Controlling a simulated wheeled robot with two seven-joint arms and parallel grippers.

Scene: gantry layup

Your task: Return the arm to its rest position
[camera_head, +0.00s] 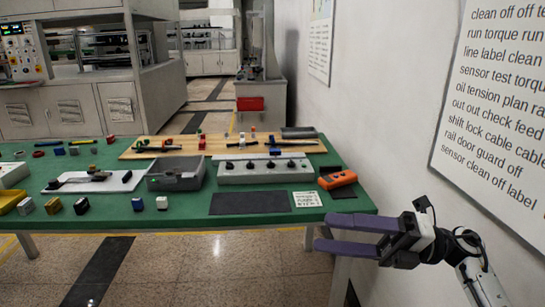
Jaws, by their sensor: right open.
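My right gripper (335,235) has purple fingers and comes in from the right side in the head view. Its fingers point left and stand apart, with nothing between them. It is in front of the front right corner of the green table (185,225), at the picture's lower right. My right arm (480,285) runs from it to the lower right edge. My left gripper is not in view.
An orange device (338,180) sits near the table's right edge, close behind the gripper. A grey bin (176,176), a white box with black knobs (264,173) and a dark mat (250,203) lie on the table. A white wall (390,110) stands to the right.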

